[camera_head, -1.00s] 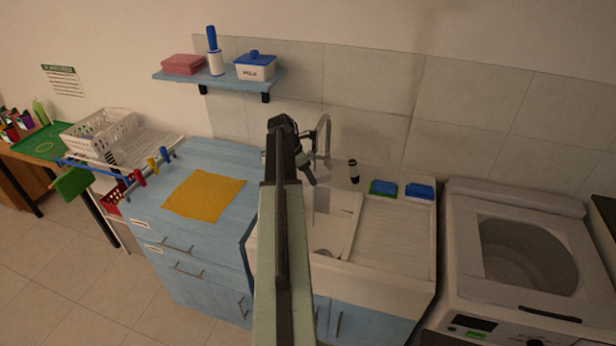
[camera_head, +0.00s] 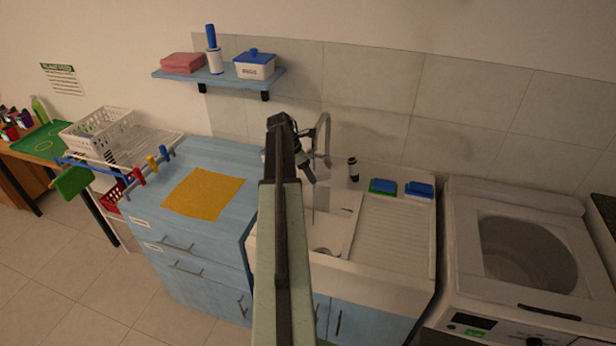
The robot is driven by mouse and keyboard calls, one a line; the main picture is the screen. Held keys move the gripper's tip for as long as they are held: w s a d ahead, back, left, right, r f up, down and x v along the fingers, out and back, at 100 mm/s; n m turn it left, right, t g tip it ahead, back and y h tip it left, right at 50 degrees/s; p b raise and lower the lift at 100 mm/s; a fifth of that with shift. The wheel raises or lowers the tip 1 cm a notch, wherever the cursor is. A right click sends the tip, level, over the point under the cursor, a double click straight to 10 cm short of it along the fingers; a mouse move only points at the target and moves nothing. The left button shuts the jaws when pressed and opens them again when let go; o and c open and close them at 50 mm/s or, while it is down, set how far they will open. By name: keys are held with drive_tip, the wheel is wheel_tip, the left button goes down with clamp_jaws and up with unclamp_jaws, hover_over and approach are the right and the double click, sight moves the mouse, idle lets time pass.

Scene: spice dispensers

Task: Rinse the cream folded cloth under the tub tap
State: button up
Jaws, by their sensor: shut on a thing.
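My gripper (camera_head: 308,178) is over the left part of the white tub (camera_head: 398,285), pointing down beside the tap. Only part of it shows past my arm, and it is shut. The cream folded cloth cannot be made out; what the jaws hold is hidden by my arm and gripper. The grey curved tub tap (camera_head: 326,135) stands at the back of the tub, just right of my gripper. A thin vertical line shows in the basin below; I cannot tell if it is running water.
A yellow cloth (camera_head: 204,193) lies flat on the blue cabinet to the left. A dark-capped bottle (camera_head: 353,169) and two sponges, one green and blue (camera_head: 383,187), one blue (camera_head: 419,190), stand on the tub's back ledge. A washing machine (camera_head: 520,306) is at right.

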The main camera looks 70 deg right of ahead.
idle(0.3)
drive_tip(key=shift+s+d, duration=0.15)
drive_tip(key=shift+s, duration=0.45)
drive_tip(key=s+a, duration=0.1)
drive_tip(key=a, duration=0.7)
drive_tip(key=shift+s, duration=0.4)
idle(1.2)
drive_tip(key=s+a+r+p, duration=0.1)
drive_tip(key=a+r+p, duration=0.3)
drive_tip(key=shift+s+a, duration=0.15)
drive_tip(key=shift+a, duration=0.2)
